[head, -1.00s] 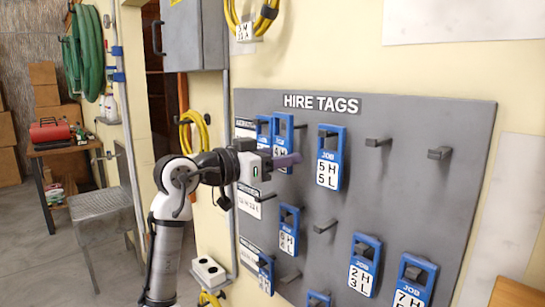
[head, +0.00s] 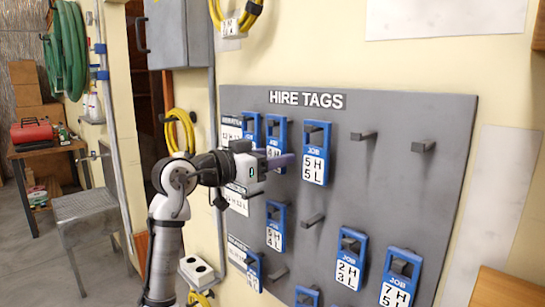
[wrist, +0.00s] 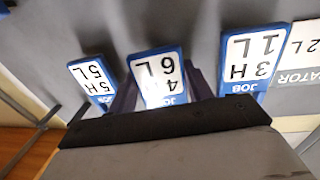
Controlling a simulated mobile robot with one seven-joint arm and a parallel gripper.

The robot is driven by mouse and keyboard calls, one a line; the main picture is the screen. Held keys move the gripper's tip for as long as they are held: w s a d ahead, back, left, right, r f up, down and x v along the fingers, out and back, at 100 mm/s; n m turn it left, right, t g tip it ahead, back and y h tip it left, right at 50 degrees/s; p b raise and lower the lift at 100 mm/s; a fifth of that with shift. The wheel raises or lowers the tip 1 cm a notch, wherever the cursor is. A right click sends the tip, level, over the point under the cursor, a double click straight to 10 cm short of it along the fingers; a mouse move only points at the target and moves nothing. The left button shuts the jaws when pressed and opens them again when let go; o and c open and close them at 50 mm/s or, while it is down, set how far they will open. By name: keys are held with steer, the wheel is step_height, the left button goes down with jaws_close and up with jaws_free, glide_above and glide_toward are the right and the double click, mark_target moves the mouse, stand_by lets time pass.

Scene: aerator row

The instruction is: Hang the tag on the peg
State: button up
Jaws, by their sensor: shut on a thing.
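My gripper (head: 284,163) is at the board's upper left, shut on a blue-framed white tag reading 4 and 6 L (head: 276,138). In the wrist view, this tag (wrist: 158,78) is between the two dark purple fingers and appears upside down. The tag is close to the board in the upper row; I cannot tell whether a peg passes through its opening. Bare pegs are at the upper middle (head: 364,135), upper right (head: 423,147), centre (head: 312,220) and lower left (head: 279,274).
The grey HIRE TAGS board (head: 400,190) carries other tags. The 5 H 5 L tag (head: 316,154) hangs just right of my gripper. The 3 H 1 L tag (wrist: 253,58) is on the held tag's other side. A wooden surface (head: 506,287) is at lower right.

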stand_by(0.3)
steer(key=o, duration=1)
steer(key=shift+c, duration=0.5)
steer(key=s+b+v, duration=0.1)
steer(key=v, duration=0.8)
steer(key=shift+d, duration=0.4)
stand_by(0.3)
